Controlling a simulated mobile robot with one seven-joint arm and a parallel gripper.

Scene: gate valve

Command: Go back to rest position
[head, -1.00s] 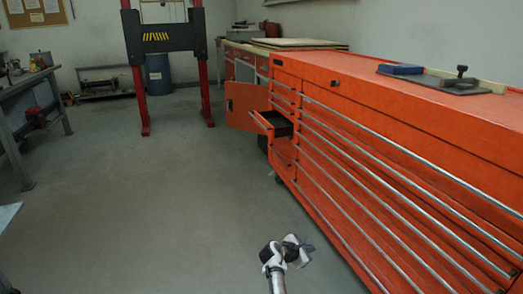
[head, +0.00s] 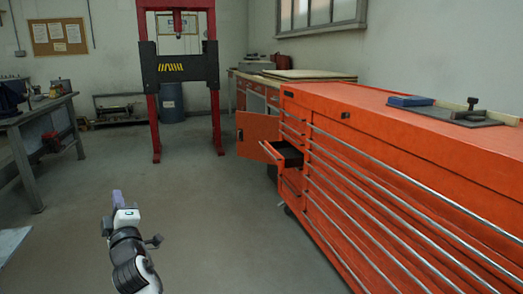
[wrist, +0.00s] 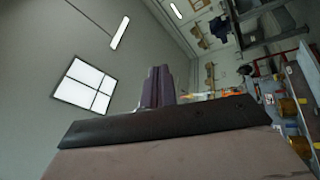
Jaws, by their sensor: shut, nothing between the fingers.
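My gripper (head: 117,198) is at the lower left of the head view, at the end of my white and black arm, raised over open floor. Its purple-grey fingers point up and away from me. In the wrist view the fingers (wrist: 158,87) stand together above a dark edge, with nothing between them. My gripper is clear of the cabinets and benches. No gate valve can be made out.
An orange tool cabinet (head: 400,200) fills the right side, with an open drawer (head: 287,153) and an open door (head: 257,135). A workbench (head: 38,112) stands at left, a red press frame (head: 153,128) at the back. The floor (head: 215,220) between is clear.

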